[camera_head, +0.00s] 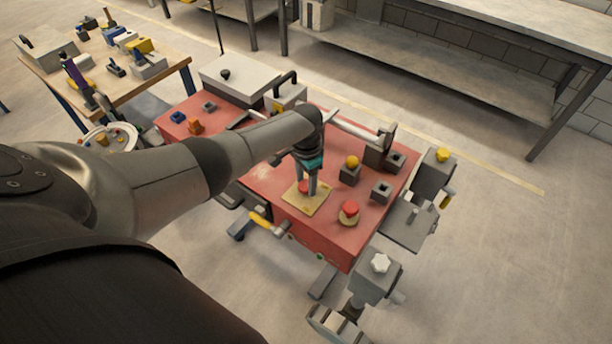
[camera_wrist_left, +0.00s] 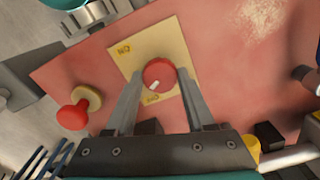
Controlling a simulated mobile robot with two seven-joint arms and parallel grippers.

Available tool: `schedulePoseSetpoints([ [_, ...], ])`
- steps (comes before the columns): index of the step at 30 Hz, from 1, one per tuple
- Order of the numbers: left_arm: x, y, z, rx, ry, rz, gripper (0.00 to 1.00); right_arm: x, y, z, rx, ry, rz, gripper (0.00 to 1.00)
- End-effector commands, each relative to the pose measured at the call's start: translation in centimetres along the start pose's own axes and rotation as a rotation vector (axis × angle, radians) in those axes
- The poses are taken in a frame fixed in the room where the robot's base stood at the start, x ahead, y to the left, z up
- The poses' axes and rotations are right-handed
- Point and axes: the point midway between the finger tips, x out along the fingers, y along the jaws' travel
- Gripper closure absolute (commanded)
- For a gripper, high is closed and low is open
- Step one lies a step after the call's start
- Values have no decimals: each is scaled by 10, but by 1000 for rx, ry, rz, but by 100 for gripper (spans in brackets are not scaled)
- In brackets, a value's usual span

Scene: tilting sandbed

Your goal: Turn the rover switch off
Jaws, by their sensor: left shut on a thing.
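The rover switch is a round red knob (camera_wrist_left: 159,72) on a pale yellow plate (camera_wrist_left: 172,36), set on the red top of the rover (camera_head: 272,172). A white mark on the knob points to the lower left in the left wrist view, towards the lower label on the plate. That label is too small to read surely. My left gripper (camera_wrist_left: 161,76) has a finger on each side of the knob and is shut on it. In the head view the left gripper (camera_head: 308,188) points down at the plate and partly hides the knob. My right gripper is not in view.
A red mushroom button (camera_head: 349,208) stands close by the plate. Grey blocks, one with a yellow knob (camera_head: 352,161), stand behind it. A yellow handle (camera_head: 262,219) sticks out at the front edge. A wooden table (camera_head: 157,77) stands at the back left.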

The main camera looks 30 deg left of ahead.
Motion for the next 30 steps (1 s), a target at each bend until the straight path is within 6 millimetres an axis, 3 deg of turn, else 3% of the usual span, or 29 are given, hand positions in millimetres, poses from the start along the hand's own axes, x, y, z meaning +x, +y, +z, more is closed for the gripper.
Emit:
schedulePoseSetpoints([
  [13, -1, 0, 0, -279, -1, 2, 100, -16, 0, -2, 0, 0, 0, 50],
  [30, 0, 0, -1, -343, 1, 1, 100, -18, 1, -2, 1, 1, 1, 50],
])
